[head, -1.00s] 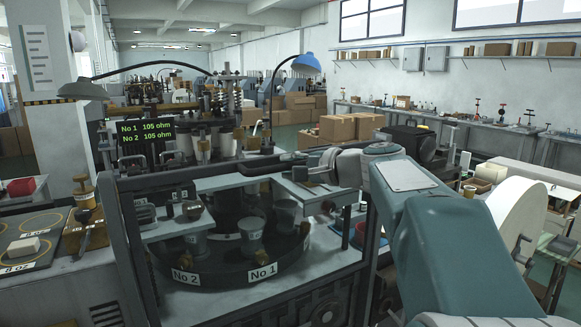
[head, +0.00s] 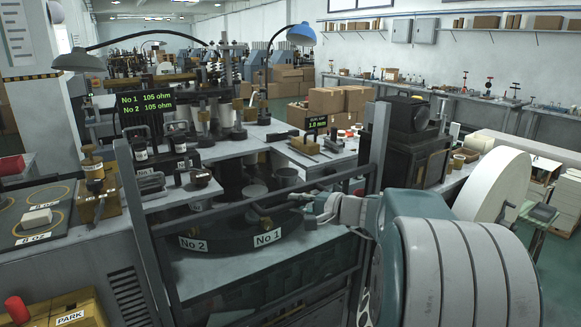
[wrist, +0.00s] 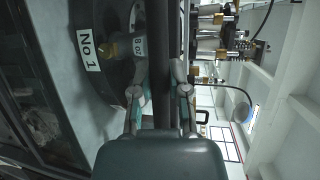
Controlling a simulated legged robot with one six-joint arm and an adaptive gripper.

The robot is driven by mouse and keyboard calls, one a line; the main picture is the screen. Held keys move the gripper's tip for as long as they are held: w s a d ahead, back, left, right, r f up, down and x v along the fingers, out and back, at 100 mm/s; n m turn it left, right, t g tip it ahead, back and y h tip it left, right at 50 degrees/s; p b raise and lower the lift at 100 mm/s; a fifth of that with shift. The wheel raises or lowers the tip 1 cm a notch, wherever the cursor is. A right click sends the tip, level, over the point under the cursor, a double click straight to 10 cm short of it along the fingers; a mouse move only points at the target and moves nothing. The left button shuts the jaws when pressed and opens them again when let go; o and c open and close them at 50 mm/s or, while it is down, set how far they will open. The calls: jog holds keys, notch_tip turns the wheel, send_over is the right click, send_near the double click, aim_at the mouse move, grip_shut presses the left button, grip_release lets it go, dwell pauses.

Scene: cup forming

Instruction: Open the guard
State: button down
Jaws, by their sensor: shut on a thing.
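The guard (head: 225,207) is a dark barred frame across the front of the machine, between two upright posts. Its bar crosses low in front of the round turntable (head: 215,240) with the No 1 and No 2 labels. My gripper (head: 305,203) is at the right part of the guard, shut on its bar. In the wrist view, the dark bar (wrist: 161,50) runs between the two fingers of my gripper (wrist: 160,88). My palm hides the near end of the bar there. The cups behind the guard are partly hidden by the bars.
The right post (head: 376,145) stands close to my arm. A large pale wheel (head: 492,185) is at the right. A bench with weights (head: 38,217) is at the left.

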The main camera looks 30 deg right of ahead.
send_near(283, 269)
jog(key=x, duration=0.5)
jog(key=shift+w+a, duration=0.1)
jog(key=c, duration=0.6)
grip_release()
jog(key=v, duration=1.2)
jog(key=shift+d, duration=0.2)
jog(key=shift+f, duration=0.1)
